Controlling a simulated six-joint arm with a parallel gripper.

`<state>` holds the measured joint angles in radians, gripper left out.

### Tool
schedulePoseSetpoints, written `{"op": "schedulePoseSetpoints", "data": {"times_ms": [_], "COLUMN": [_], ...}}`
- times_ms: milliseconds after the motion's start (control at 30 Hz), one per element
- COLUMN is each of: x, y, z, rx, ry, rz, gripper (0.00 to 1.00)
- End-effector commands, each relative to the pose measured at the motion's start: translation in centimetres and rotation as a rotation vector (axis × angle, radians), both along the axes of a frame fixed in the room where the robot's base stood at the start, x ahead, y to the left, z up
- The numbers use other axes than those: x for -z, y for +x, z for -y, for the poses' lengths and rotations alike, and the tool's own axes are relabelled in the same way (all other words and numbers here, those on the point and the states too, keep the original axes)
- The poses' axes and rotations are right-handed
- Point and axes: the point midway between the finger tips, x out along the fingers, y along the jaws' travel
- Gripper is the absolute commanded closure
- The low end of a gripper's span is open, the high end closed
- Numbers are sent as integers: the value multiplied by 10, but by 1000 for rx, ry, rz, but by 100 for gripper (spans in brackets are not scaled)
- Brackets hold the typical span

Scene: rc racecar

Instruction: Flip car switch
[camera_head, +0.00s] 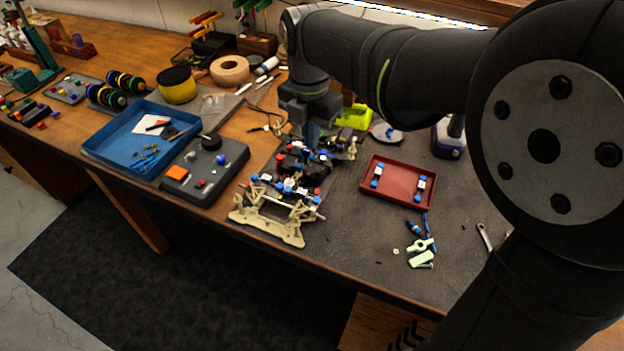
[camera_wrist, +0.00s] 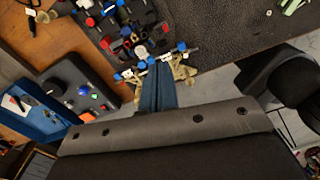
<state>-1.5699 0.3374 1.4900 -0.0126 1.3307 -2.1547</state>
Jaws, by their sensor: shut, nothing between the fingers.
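The car (camera_head: 290,185) is an open chassis with tan end pieces and red, blue and white parts, standing on the dark mat. In the wrist view the car (camera_wrist: 128,28) lies beyond my fingertips, with a tan end piece (camera_wrist: 184,68) beside them. My gripper (camera_wrist: 157,66) shows there as two blue fingers pressed together and empty, pointing toward the car. In the head view my gripper (camera_head: 312,133) is over the far part of the car, its tips partly hidden. I cannot tell whether it touches the car. I cannot pick out the switch for certain.
Left of the car are a grey box (camera_head: 226,180) with a black knob and a blue tray (camera_head: 100,148). Right of it is a red tray (camera_head: 398,172) with small parts. Pale green pieces (camera_head: 421,247) lie near the front edge. Tape rolls (camera_head: 229,69) stand behind.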

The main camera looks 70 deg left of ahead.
Motion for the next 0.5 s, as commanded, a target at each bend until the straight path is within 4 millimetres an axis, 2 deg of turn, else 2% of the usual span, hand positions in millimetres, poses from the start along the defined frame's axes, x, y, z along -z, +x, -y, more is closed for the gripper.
{"op": "schedulePoseSetpoints", "data": {"times_ms": [200,500], "x": [0,0], "y": [2,2], "z": [2,2], "rx": [-162,-198], "ry": [16,18], "rz": [-13,-16], "gripper": [100,100]}}
